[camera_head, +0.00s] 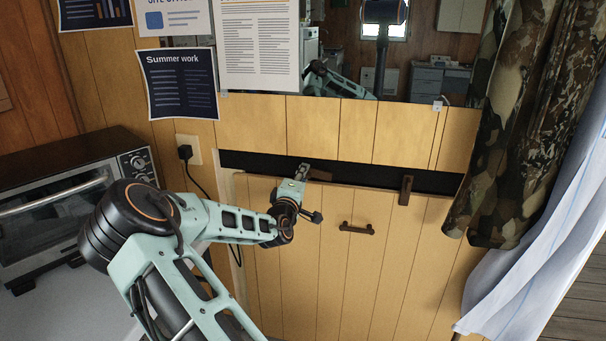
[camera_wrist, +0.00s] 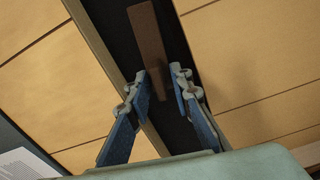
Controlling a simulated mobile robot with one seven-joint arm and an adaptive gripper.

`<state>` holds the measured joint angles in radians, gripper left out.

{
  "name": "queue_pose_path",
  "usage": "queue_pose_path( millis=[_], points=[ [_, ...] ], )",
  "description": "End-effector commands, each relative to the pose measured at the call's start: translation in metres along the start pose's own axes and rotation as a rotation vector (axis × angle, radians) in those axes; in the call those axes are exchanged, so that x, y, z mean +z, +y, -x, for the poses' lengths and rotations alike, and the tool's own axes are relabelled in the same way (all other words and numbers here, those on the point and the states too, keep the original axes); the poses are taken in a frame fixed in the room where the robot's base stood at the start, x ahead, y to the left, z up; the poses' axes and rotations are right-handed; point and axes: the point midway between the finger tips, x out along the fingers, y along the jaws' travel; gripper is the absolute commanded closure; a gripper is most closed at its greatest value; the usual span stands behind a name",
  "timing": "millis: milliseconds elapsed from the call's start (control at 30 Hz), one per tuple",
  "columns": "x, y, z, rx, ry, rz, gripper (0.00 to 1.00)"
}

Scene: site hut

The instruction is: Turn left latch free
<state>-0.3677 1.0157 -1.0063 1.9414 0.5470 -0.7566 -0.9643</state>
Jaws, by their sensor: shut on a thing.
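The left latch (camera_head: 320,175), a small brown bar, shows partly beside my gripper (camera_head: 303,171) at the top edge of the wooden flap panel (camera_head: 335,270). It appears to lie nearly sideways along the dark gap; its near part is hidden by my gripper. In the wrist view the latch (camera_wrist: 150,45) runs up between the blue-padded fingers of my gripper (camera_wrist: 161,84), which are closed on it. The right latch (camera_head: 405,190), also brown, stands upright across the gap and the panel's top edge.
A brown handle (camera_head: 357,228) sits on the panel between the latches. A toaster oven (camera_head: 60,205) stands on the counter at left. A plug and cord (camera_head: 186,155) hang by the panel. A camouflage curtain (camera_head: 525,130) hangs at right. A mirror-like opening (camera_head: 420,60) is above.

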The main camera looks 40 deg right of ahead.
Motion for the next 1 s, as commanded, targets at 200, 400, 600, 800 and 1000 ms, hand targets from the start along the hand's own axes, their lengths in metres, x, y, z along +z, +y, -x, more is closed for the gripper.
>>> queue_pose_path(
  millis=[200,400,600,800,1000],
  points=[
    [0.0005,-0.0022,0.0007,-0.004,-0.001,0.106,1.0],
    [0.0012,-0.0022,0.0004,-0.003,-0.002,0.152,1.0],
    [0.0014,-0.0023,0.0004,-0.004,-0.002,0.167,1.0],
    [0.0015,-0.0024,0.0004,-0.004,-0.002,0.169,1.0],
    [0.0013,-0.0022,0.0003,-0.004,-0.002,0.168,0.75]
  ],
)
